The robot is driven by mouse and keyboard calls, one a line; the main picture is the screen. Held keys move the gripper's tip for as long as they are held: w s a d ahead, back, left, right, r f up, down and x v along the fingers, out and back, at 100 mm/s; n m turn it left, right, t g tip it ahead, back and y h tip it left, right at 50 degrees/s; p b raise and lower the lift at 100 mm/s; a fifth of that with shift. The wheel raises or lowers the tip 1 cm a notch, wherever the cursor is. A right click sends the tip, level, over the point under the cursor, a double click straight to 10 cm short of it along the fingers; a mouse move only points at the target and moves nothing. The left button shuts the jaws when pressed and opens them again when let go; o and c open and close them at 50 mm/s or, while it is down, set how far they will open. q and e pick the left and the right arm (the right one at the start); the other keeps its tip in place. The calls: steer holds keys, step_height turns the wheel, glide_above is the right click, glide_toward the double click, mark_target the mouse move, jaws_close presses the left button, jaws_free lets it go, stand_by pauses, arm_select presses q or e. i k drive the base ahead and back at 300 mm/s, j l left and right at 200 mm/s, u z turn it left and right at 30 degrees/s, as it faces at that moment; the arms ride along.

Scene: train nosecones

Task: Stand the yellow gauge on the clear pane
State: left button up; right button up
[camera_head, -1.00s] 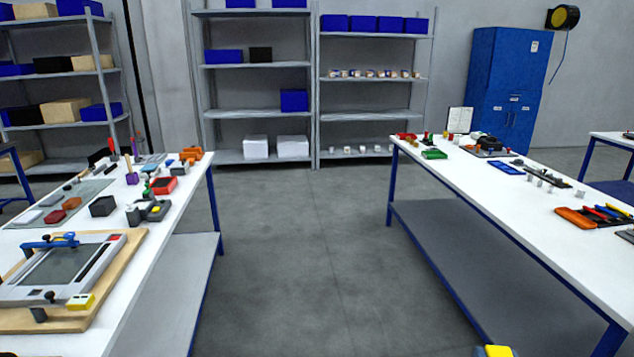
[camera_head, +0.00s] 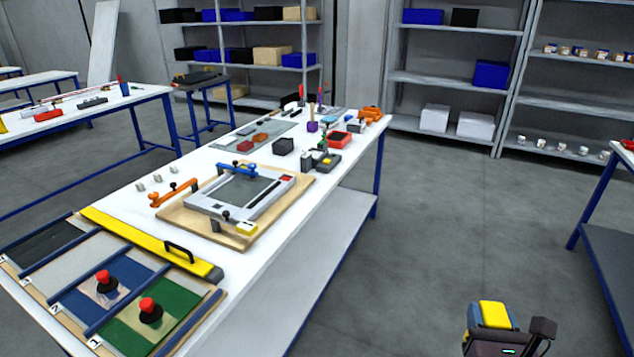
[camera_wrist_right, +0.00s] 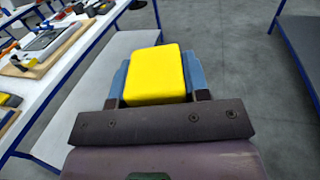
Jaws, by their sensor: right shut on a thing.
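A plain yellow block, which I take to be the yellow gauge (camera_head: 492,310), is held in my right gripper (camera_head: 491,322) over the aisle floor, to the right of the left bench. In the right wrist view the yellow gauge (camera_wrist_right: 156,73) sits between the two blue-grey fingers of my right gripper (camera_wrist_right: 155,80), which are shut on its sides. The clear pane (camera_head: 232,194) lies flat in a light grey frame on a wooden board on the left bench, well apart from the gauge. My left gripper is out of view.
A blue-handled piece (camera_head: 238,168) lies at the frame's far side and an orange clamp (camera_head: 172,194) at its left. A yellow bar with a black handle (camera_head: 150,245) lies nearer. The aisle floor (camera_head: 425,220) is clear.

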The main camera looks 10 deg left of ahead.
mark_target(242, 188)
steer(key=i+u, duration=0.1)
steer(key=u, duration=0.25)
steer(key=l+u, duration=0.15)
steer(key=u, duration=0.2)
steer(key=i+l+u, duration=0.1)
steer(key=u, duration=0.3)
steer(key=i+l+u, duration=0.15)
steer(key=u, duration=0.25)
steer(key=i+l+u, duration=0.1)
steer(key=u, duration=0.3)
steer(key=l+u, duration=0.4)
steer(key=i+l+u, duration=0.1)
steer(key=u, duration=0.3)
